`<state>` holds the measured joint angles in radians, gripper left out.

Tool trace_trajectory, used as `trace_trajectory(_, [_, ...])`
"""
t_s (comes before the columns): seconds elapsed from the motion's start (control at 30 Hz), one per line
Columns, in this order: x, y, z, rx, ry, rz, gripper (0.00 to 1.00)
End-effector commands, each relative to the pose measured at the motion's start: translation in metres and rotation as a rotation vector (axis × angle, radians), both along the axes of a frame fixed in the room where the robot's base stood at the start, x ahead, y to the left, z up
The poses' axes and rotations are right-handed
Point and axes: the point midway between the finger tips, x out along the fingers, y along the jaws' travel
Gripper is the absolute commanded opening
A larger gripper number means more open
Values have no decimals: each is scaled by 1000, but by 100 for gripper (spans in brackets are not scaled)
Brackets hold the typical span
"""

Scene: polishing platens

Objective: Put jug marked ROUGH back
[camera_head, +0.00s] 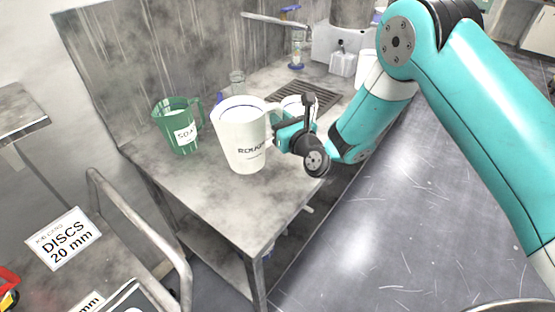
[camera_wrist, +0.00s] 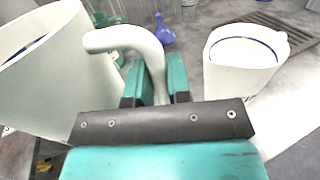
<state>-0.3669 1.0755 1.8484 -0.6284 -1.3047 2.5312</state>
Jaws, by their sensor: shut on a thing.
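The white jug marked ROUGH (camera_head: 240,140) is upright in the head view, at the front part of the grey bench. In the wrist view its white body (camera_wrist: 45,75) fills the left side. My gripper (camera_head: 284,128) is on the right side of the jug, shut on its handle. In the wrist view the fingers (camera_wrist: 154,80) close around the curved white handle. Whether the jug's base touches the bench is hard to tell.
A green jug marked SOAK (camera_head: 178,128) stands left of the white jug. Another white jug (camera_wrist: 243,65) stands to the right in the wrist view. A drain grate (camera_head: 304,94), a clear glass (camera_head: 237,82) and a sink area lie behind. A trolley with a DISCS sign (camera_head: 64,238) is at lower left.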

Motion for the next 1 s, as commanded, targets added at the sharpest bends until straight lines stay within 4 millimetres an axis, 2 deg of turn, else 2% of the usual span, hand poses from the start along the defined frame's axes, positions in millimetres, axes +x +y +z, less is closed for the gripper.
trace_trajectory(0.03, [0, 0, -23, 1, 3, -1, 0])
trace_trajectory(0.13, [0, 0, -43, 1, 2, 0, 0])
trace_trajectory(0.37, [0, 0, -63, 1, 0, -1, 0])
trace_trajectory(0.6, [0, 0, -98, 1, 0, -1, 0])
trace_trajectory(1.0, [0, 0, -105, 1, -2, -1, 0])
